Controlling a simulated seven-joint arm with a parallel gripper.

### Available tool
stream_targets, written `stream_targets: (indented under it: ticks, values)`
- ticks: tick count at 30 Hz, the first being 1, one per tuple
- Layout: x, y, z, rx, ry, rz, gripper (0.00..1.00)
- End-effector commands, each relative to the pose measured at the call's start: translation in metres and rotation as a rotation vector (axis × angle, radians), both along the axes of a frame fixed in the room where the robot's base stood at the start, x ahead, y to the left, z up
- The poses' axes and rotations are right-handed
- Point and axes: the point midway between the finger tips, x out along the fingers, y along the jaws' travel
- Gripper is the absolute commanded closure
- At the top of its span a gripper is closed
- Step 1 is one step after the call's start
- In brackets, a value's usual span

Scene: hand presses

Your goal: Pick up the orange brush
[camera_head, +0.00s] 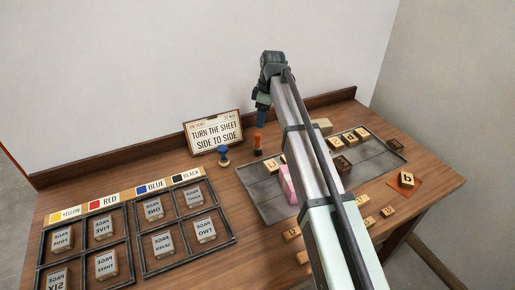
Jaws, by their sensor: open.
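The orange brush (258,141) stands about upright on the wooden table, near the back left corner of the grey metal tray. My gripper (261,126) points down just above the brush, at its top end in the picture. The fingers are small and dark here, and the gap between them is hard to make out. The gripper is open and holds nothing that I can see. I cannot tell whether the fingertips touch the brush.
A blue-topped stamp (224,154) stands left of the brush, before a sign (214,133). The grey tray (262,203) holds letter blocks and a pink piece (287,184), partly behind my arm. Racks of labelled blocks (187,262) fill the left. An orange sheet (417,195) lies right.

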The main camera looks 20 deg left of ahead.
Motion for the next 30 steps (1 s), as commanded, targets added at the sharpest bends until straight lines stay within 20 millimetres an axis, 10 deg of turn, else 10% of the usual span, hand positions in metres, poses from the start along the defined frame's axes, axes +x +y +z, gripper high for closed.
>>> stream_targets:
  ticks: [12,30]
  values:
    - [-0.001,0.009,-0.065,-0.001,0.001,-0.001,0.41]
    - [-0.003,0.016,-0.109,-0.002,0.002,0.0,0.41]
